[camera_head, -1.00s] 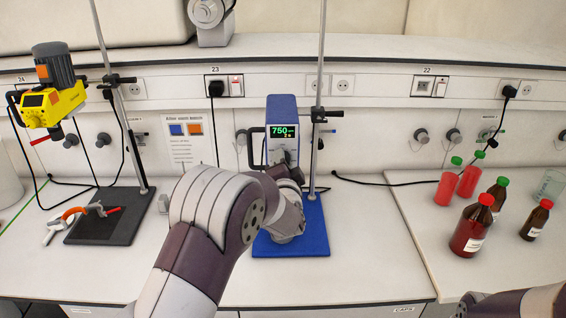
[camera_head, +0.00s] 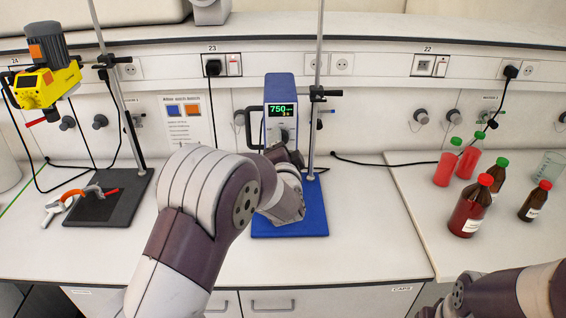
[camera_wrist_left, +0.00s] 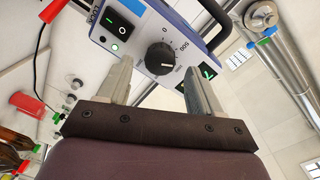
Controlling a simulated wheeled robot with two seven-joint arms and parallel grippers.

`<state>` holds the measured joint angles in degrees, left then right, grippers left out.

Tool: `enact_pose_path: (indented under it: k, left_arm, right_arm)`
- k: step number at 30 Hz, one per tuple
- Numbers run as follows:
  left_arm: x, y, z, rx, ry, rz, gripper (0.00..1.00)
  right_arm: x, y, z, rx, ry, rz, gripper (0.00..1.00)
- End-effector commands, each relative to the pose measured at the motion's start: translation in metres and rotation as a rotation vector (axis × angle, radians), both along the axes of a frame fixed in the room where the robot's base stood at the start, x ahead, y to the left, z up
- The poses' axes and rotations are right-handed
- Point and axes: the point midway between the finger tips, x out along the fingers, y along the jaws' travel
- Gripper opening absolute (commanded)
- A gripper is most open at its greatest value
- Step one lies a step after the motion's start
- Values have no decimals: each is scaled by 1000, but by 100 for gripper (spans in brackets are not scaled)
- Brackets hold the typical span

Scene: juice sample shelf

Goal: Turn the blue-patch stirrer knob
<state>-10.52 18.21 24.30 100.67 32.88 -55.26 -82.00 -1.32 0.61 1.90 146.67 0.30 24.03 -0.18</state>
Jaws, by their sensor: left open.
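The blue stirrer (camera_head: 281,90) hangs on a stand over a blue base (camera_head: 290,222), its display lit at about 750. In the left wrist view its black round knob (camera_wrist_left: 161,58) has a white pointer mark and a dial scale around it. My left gripper (camera_wrist_left: 158,72) is open, its two fingers on either side of the knob in that picture. I cannot tell whether they touch it. In the head view my left wrist covers the stirrer's lower front, and the fingers are mostly hidden. My right gripper is out of view.
A card (camera_head: 186,119) with blue and orange patches is on the wall. A yellow stirrer (camera_head: 46,86) on its own stand is at the left. Red-liquid and brown bottles (camera_head: 470,206) and a beaker (camera_head: 549,166) stand at the right.

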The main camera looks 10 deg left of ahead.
Motion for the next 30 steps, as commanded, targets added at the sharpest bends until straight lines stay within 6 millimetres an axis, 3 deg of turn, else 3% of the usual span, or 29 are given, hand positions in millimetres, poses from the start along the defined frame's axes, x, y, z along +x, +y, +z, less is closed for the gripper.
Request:
enact_pose_path:
  k: [1, 6, 12, 25, 27, 29, 30]
  left_arm:
    - [-12, -4, -5, -1, -2, -3, 65]
    - [-57, -18, -2, 0, -3, -4, 65]
    - [-92, -28, 3, 0, -3, -2, 65]
    - [-99, -29, 3, -31, -5, 0, 65]
    - [-98, -38, -11, -168, 31, -32, 65]
    - [-105, -59, -45, -361, 156, -101, 65]
    - [-119, -76, -72, -511, 285, -137, 65]
  right_arm:
    - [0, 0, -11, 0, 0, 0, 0]
    - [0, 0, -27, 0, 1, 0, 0]
    - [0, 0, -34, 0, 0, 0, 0]
    - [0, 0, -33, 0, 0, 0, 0]
    - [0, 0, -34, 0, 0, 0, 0]
    - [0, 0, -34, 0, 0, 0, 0]
    - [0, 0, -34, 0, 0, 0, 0]
